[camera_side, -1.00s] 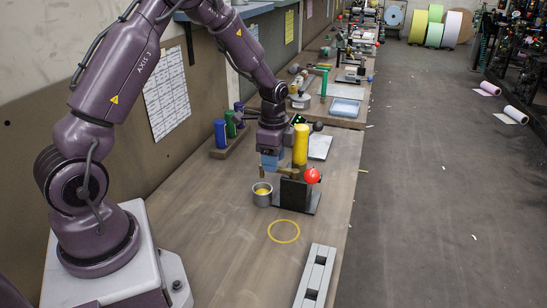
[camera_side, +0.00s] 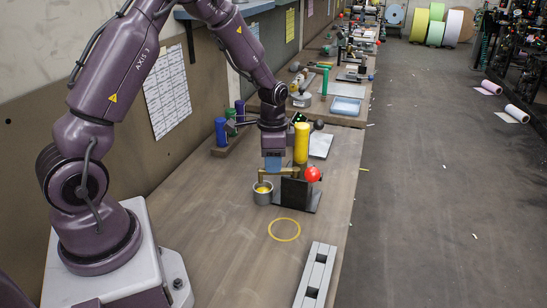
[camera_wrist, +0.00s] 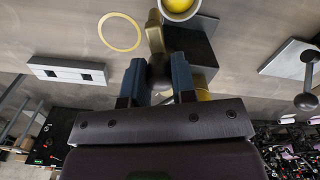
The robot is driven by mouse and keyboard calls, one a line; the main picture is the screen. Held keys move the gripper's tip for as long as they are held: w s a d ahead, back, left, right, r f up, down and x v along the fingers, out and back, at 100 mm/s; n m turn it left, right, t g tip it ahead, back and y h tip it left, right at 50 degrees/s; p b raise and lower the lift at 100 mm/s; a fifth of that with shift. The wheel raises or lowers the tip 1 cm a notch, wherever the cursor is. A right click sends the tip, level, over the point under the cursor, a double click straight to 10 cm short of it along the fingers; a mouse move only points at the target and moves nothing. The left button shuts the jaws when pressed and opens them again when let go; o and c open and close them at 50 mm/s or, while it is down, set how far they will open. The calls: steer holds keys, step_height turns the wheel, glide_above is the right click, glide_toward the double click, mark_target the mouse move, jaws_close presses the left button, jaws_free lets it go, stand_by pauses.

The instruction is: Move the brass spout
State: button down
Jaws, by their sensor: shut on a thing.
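The brass spout (camera_side: 265,171) is a short bent arm in front of a dark upright block (camera_side: 294,191). In the wrist view the spout (camera_wrist: 155,38) runs out from between the blue fingers (camera_wrist: 157,78) towards the cup (camera_wrist: 181,14). The fingers are shut on the spout; the gripped part is partly hidden.
A red ball (camera_side: 312,174) and a yellow cylinder (camera_side: 301,143) stand close to the right of my gripper. A yellow ring (camera_side: 284,230) and a grey slotted block (camera_side: 315,276) lie in front. Blue and green rolls (camera_side: 221,132) stand behind left.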

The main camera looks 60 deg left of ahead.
steer(key=w+d+n, duration=0.1)
steer(key=d+n, duration=0.5)
steer(key=n, duration=0.8)
steer(key=shift+w+d+r, duration=0.1)
steer(key=shift+w+d, duration=0.05)
stand_by(0.5)
steer(key=c, duration=0.9)
jaws_free()
steer(key=shift+c, duration=0.2)
